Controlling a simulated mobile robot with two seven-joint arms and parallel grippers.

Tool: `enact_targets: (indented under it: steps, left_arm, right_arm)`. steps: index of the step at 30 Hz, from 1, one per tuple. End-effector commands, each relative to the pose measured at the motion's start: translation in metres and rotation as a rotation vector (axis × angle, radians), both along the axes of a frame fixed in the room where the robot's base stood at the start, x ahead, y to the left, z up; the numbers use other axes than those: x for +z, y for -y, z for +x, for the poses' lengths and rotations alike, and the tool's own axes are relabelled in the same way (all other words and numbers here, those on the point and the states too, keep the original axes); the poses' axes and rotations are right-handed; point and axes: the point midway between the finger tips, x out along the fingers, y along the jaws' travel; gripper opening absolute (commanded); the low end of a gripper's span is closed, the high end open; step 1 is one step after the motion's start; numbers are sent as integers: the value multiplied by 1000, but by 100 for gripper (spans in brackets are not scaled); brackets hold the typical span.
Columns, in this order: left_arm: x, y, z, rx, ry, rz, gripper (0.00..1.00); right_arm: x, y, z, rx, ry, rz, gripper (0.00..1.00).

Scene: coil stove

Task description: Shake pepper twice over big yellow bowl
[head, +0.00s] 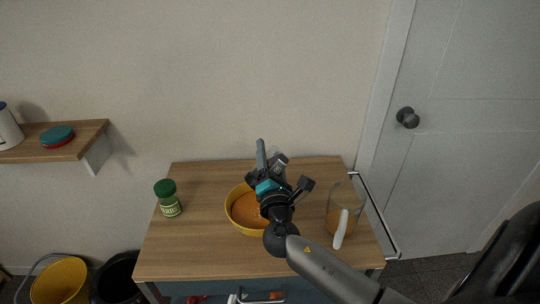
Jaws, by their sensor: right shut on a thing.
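The big yellow bowl (230,213) stands on the wooden cart top and holds orange contents. My right gripper (279,167) is over the far right part of the bowl and hides some of it. It is shut on a small grey, partly clear thing (280,159), likely the pepper shaker. The fingers and wrist cover most of it, so its label and exact tilt cannot be told. My left gripper is not in view.
A green-capped jar (168,199) stands at the cart's left. A clear pitcher (344,207) with orange contents stands at the right, near a metal rail (375,212). A wall shelf (60,147) is at left. The cart's back left and front left are clear.

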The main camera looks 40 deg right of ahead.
Motion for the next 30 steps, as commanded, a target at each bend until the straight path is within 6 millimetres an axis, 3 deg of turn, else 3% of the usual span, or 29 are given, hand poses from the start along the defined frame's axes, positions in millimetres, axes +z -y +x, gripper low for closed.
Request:
enact_targets:
  steps: [15, 23, 25, 30]
  left_arm:
    - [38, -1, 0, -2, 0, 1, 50]
    - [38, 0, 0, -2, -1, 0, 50]
    - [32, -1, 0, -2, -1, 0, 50]
    - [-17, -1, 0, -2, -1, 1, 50]
  right_arm:
    - [42, 0, 0, 0, 1, 2, 6]
    - [43, 0, 0, 0, 0, 1, 6]
    - [36, 0, 0, 0, 0, 2, 6]
    - [-14, 0, 0, -1, 0, 3, 6]
